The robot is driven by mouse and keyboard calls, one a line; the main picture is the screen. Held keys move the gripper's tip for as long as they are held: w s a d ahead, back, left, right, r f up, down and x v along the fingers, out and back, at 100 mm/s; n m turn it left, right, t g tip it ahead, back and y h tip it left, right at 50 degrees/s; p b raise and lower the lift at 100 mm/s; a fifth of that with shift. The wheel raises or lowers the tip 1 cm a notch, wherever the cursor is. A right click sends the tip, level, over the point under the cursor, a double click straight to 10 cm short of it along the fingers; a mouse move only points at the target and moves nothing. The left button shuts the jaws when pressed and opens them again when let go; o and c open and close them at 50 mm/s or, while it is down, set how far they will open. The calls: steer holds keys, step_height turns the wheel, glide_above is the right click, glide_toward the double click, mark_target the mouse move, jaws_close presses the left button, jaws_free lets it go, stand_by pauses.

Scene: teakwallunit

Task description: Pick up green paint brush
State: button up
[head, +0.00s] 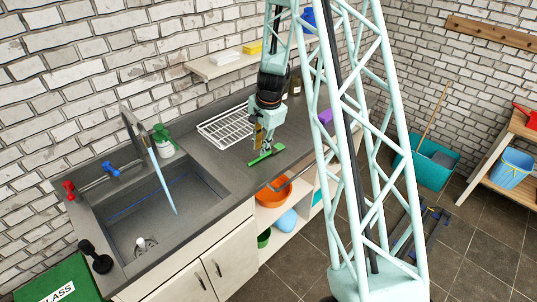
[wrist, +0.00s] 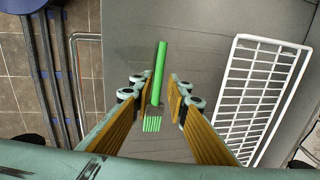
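The green paint brush (head: 273,152) lies flat on the grey countertop near its front edge. In the wrist view its green handle (wrist: 160,65) points up the picture, and its bristles are nearer to me. My gripper (head: 262,146) is just above the brush, pointing down. In the wrist view my gripper (wrist: 160,92) is open, with one yellow-padded finger on each side of the brush's lower part. Gaps show between the brush and both fingers. I cannot tell how far above the counter the fingertips are.
A white wire rack (head: 226,127) lies beside the brush; it also shows in the wrist view (wrist: 262,95). The sink (head: 160,210) with its tap is at the left. An orange bowl (head: 273,192) sits on a shelf below the counter edge.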

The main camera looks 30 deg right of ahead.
mark_target(259, 157)
steer(key=shift+f, duration=0.2)
stand_by(0.3)
steer(key=shift+w+f+b, duration=0.15)
steer(key=shift+w+f, duration=0.1)
steer(key=shift+f, duration=1)
steer(key=shift+w+f+b, duration=0.15)
steer(key=shift+w+f, duration=0.1)
steer(key=shift+f, duration=1)
steer(key=c, duration=0.5)
steer(key=shift+r, duration=0.15)
steer(key=shift+r+p, duration=0.3)
steer(key=shift+r, duration=1.35)
steer(key=s+b, duration=0.1)
steer(key=s, duration=0.4)
steer(key=s+d+r+b, duration=0.1)
steer(key=s+b, duration=0.1)
steer(key=s, duration=0.3)
steer(key=s+b, duration=0.1)
steer(key=s, duration=0.4)
steer(key=shift+s+d+r, duration=0.15)
steer(key=shift+s, duration=0.35)
